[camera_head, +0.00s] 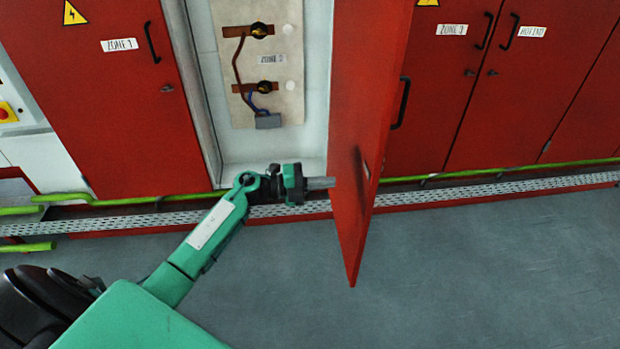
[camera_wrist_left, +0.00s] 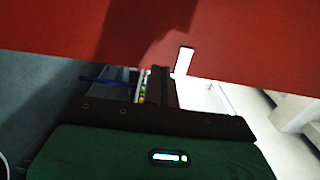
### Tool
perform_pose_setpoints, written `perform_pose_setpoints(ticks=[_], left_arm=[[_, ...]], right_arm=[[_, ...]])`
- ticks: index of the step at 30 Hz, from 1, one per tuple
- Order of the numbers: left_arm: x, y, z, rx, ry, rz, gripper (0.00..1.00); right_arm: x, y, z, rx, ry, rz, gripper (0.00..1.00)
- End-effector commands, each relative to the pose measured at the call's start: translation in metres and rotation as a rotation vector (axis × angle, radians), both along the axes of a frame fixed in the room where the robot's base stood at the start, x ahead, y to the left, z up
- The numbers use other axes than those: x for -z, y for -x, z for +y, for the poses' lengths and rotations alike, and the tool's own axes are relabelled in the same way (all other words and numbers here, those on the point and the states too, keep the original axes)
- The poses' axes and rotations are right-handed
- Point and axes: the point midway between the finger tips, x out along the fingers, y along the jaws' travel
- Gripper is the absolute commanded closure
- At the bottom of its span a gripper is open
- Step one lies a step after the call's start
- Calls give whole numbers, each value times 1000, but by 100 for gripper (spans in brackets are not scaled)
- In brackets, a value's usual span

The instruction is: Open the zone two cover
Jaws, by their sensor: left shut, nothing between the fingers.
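The zone two cover (camera_head: 364,130) is a red door that stands swung wide open, nearly edge-on in the head view. It also fills the top of the left wrist view (camera_wrist_left: 70,30). My left gripper (camera_head: 330,183) is shut and empty. Its tip is at the cover's inner face, near the lower part; whether it touches cannot be told. In the left wrist view the closed fingers (camera_wrist_left: 162,88) point at the red face. My right gripper is in neither view.
Closed red doors stand on both sides, the Zone 1 door (camera_head: 125,100) at left and the Zone 3 door (camera_head: 440,90) at right. Green pipes (camera_head: 500,170) and a perforated metal tray (camera_head: 480,190) run along the cabinet base. The grey floor (camera_head: 480,270) in front is clear.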

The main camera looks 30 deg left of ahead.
Motion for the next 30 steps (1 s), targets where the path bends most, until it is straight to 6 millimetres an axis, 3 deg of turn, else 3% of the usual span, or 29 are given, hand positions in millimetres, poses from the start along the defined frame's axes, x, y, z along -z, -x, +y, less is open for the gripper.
perform_pose_setpoints(ticks=[5,12,30], left_arm=[[-5,-21,-32,1,5,0,100],[-2,-38,-55,-1,2,1,100],[0,-45,-68,-12,2,1,100]], right_arm=[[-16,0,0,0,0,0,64],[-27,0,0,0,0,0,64],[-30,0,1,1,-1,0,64]])
